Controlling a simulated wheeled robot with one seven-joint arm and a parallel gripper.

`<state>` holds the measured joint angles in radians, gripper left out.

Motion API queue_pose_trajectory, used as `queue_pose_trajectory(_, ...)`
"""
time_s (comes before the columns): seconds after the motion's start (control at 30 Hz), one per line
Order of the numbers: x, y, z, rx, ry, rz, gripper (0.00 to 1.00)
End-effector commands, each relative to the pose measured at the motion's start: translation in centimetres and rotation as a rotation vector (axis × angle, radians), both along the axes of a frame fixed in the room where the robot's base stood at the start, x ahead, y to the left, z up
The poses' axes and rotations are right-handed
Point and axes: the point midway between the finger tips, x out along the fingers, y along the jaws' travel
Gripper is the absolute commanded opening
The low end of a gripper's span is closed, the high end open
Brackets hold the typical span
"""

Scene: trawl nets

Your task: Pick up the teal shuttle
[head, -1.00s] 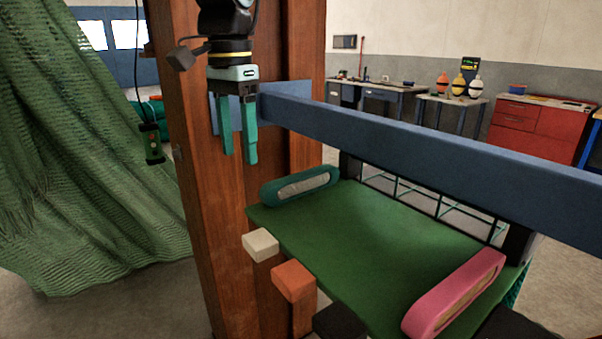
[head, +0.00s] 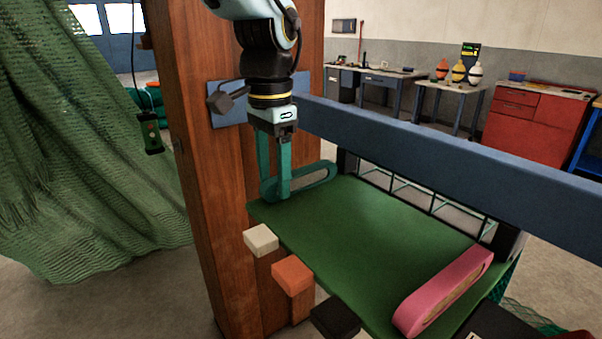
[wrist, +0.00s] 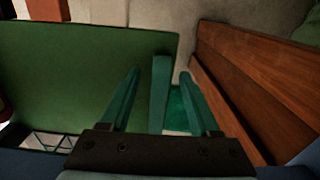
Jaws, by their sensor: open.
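The teal shuttle (head: 325,173) is a long rounded piece standing on its edge at the left end of a green board (head: 385,225). In the wrist view the shuttle (wrist: 160,90) shows as a narrow teal strip between my two fingers, with a gap on each side. My gripper (head: 274,198) is open and points down at the near end of the shuttle. Its teal fingers hide part of the shuttle in the head view. I cannot tell whether a finger touches it.
A pink shuttle (head: 445,292) lies at the board's right end. A blue beam (head: 440,160) crosses behind the board, and a wooden post (head: 215,220) stands at its left. White (head: 261,238) and orange (head: 293,275) blocks sit along the front edge.

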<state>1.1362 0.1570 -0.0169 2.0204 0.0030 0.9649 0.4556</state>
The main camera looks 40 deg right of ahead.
Motion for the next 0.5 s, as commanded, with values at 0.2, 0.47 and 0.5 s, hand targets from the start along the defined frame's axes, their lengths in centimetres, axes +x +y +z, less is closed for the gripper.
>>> queue_pose_trajectory(0.2, 0.04, 0.04, -1.48, 0.000, 0.000, 0.002, 0.62)
queue_pose_trajectory(0.47, 0.05, 0.03, -1.49, -0.001, 0.000, 0.001, 0.52)
queue_pose_trajectory(0.5, 0.05, 0.03, -1.49, -0.001, 0.000, 0.001, 0.48)
